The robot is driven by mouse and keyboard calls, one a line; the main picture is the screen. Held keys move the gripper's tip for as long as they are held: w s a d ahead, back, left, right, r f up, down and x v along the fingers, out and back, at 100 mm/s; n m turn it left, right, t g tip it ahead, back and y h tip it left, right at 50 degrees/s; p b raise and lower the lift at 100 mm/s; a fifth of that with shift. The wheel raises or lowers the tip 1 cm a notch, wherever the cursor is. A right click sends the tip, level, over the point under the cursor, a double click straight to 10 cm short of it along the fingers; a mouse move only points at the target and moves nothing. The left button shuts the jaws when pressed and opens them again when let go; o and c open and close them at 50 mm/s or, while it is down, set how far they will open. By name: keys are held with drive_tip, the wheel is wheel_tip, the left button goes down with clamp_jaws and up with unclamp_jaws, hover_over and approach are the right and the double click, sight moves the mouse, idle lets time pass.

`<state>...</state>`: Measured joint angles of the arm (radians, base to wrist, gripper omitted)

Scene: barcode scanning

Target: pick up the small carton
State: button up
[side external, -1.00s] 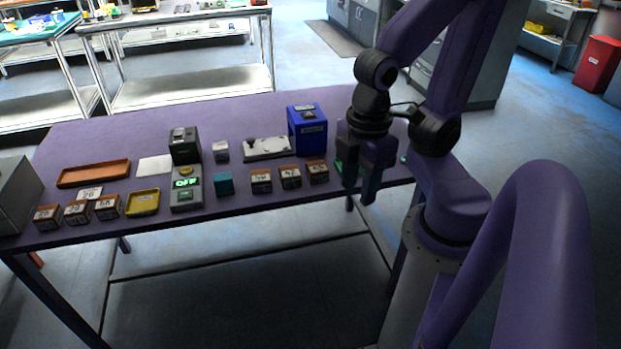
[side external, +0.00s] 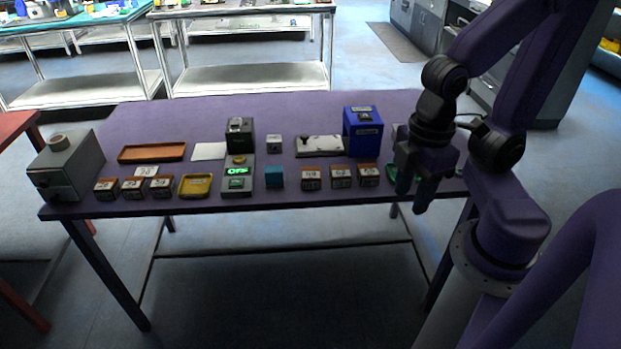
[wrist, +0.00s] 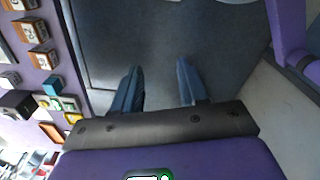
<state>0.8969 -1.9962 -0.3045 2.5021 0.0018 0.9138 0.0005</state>
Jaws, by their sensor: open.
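Several small brown cartons with white number labels stand on the purple table (side external: 300,193). Three are in a row right of centre: a left one (side external: 311,179), a middle one (side external: 341,177) and a right one (side external: 368,175). Others stand at the left, such as one carton (side external: 106,189). I cannot tell which is the small carton; a teal cube (side external: 275,176) and a small pale box (side external: 274,144) are also there. My gripper (side external: 414,197) is open and empty, right of the row. In the wrist view my gripper (wrist: 160,65) points at bare floor, with a carton (wrist: 42,58) at left.
A tall blue box (side external: 363,132) and a white plate with a black knob (side external: 320,146) stand behind the row. A device with a green display (side external: 237,171), a yellow tray (side external: 195,186) and a brown tray (side external: 152,153) are further left. Bare tabletop lies along the back.

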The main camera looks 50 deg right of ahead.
idle(0.4)
drive_tip(key=o, duration=0.6)
drive_tip(key=shift+a, duration=0.1)
